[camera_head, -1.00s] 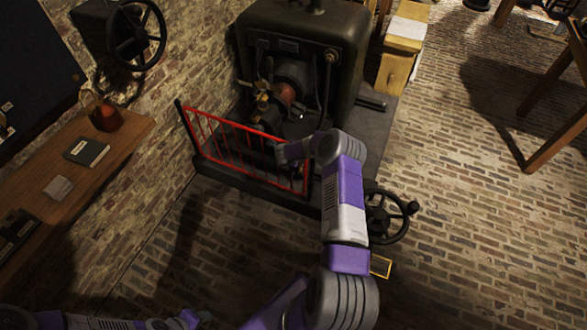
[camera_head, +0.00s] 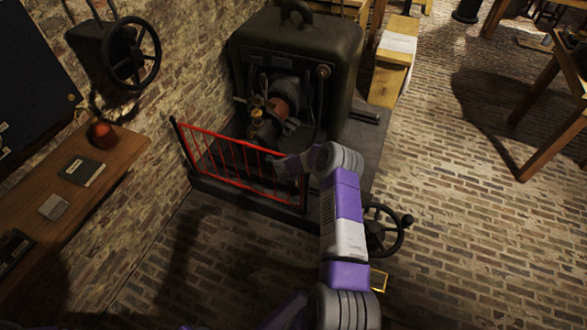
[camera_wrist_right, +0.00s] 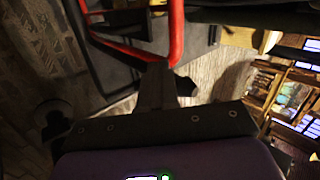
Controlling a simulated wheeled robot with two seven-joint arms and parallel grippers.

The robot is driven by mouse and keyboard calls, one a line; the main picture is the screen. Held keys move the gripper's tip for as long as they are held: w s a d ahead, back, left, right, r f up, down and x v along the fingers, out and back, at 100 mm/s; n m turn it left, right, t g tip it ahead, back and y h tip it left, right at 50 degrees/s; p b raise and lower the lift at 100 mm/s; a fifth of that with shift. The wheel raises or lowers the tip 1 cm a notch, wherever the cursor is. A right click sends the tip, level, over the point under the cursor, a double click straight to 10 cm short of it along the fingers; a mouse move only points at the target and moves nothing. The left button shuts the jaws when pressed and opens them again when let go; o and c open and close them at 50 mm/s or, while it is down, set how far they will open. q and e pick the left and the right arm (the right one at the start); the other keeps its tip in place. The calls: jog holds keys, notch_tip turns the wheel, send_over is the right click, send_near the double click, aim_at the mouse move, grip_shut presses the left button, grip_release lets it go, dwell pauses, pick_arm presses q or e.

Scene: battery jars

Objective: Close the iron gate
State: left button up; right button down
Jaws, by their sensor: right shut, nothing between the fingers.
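The iron gate (camera_head: 228,163) is a low red barred panel in the head view. It spans the front of the dark machine base (camera_head: 245,198), from a dark post by the brick wall to the right end, which my right arm partly covers. I cannot tell whether it is fully shut or latched. My right gripper (camera_head: 284,166) is at the gate's upper right part. In the right wrist view my right gripper (camera_wrist_right: 160,82) is shut and empty, close to a red bar (camera_wrist_right: 176,35) of the gate; contact is unclear. My left gripper is not in view.
The dark machine (camera_head: 295,75) stands behind the gate. A black handwheel (camera_head: 383,230) is right of my right arm. A wooden shelf (camera_head: 110,165) with books runs along the left wall.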

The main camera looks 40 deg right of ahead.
jog(key=a+f+p+v, duration=0.1)
jog(key=p+v, duration=0.1)
jog(key=v, duration=0.9)
jog(key=shift+a+p, duration=0.3)
jog(key=shift+w+r, duration=0.1)
jog(key=s+a+f+n+t+y, duration=0.1)
jog(key=s+a+f+n+y, duration=0.15)
jog(key=a+n, duration=0.6)
jog(key=s+a+f+n+y, duration=0.2)
jog(key=a+n+y, duration=0.25)
jog(key=a, duration=0.75)
jog(key=s+a+n+g+y, duration=0.4)
jog(key=s+a+n, duration=0.9)
jog(key=s, duration=0.6)
jog(key=shift+a+r+n+g, duration=0.15)
jog(key=shift+a+n+g, duration=0.25)
jog(key=shift+a, duration=0.7)
